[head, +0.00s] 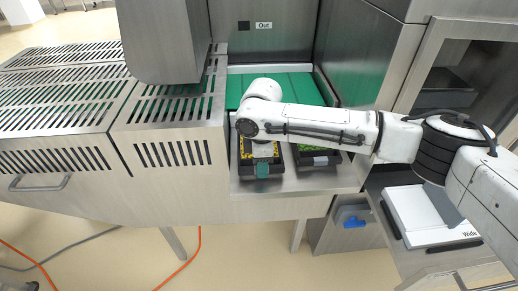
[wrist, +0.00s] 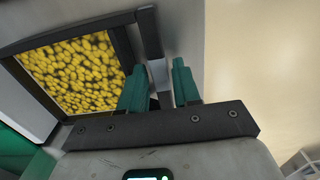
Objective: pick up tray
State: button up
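A black tray with yellow contents (head: 247,147) sits on the metal outfeed shelf, partly hidden under my arm. In the wrist view its dark rim (wrist: 126,44) frames the yellow pieces at the left. My gripper (wrist: 160,88) is at the tray's near edge, its two teal fingers apart. A dark end of the tray with a grey patch shows between the fingers, with a gap by the right finger. In the head view the teal fingertips (head: 262,170) are at the tray's front end. A second black tray with green contents (head: 305,170) lies to the right.
A green conveyor (head: 300,88) runs behind the trays below the "Out" sign (head: 264,25). A slotted metal guard (head: 170,115) stands left. A white box (head: 420,208) lies lower right, with a blue item (head: 354,221) on a bin. Floor in front is mostly clear.

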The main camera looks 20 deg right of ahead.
grip_shut()
jog(key=shift+r, duration=0.1)
dwell(1.2)
